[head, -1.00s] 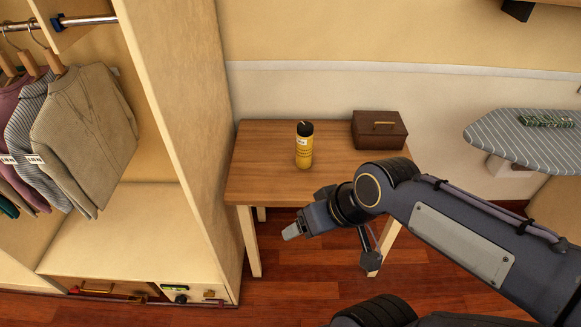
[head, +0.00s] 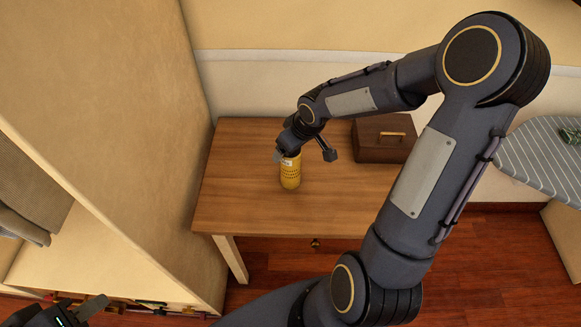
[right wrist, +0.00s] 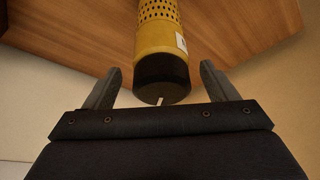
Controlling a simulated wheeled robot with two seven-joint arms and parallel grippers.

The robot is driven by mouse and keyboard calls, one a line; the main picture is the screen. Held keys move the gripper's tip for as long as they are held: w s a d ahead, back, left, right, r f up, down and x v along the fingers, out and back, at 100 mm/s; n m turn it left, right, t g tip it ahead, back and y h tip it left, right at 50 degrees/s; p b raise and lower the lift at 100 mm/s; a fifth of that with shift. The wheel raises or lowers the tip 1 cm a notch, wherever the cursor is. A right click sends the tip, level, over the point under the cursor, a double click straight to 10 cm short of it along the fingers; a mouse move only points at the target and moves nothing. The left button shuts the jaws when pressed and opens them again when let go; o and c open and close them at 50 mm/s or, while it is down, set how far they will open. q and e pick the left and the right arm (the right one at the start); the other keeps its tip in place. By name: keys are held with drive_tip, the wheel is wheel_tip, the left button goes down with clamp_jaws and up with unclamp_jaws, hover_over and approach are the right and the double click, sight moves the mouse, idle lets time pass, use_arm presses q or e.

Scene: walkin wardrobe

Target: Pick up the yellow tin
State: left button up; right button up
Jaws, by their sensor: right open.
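The yellow tin (head: 290,172) stands upright on the wooden table (head: 245,200), its top hidden by my right gripper (head: 281,154) in the head view. In the right wrist view the tin (right wrist: 163,38) shows its dotted yellow side, a white label and a black cap. My right gripper (right wrist: 158,75) is open, its fingers on either side of the cap with a visible gap at each side. My left gripper (head: 88,312) is at the lower left corner of the head view, away from the table. It is partly cut off, so its opening is unclear.
A brown box (head: 384,138) with a handle stands on the table, right of the tin and behind my right forearm. A wardrobe side panel (head: 120,130) rises left of the table. A striped ironing board (head: 545,160) is at the right. The table's front left is clear.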

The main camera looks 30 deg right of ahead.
drive_tip(key=x, duration=0.3)
drive_tip(key=c, duration=1.5)
drive_tip(key=shift+r, duration=0.1)
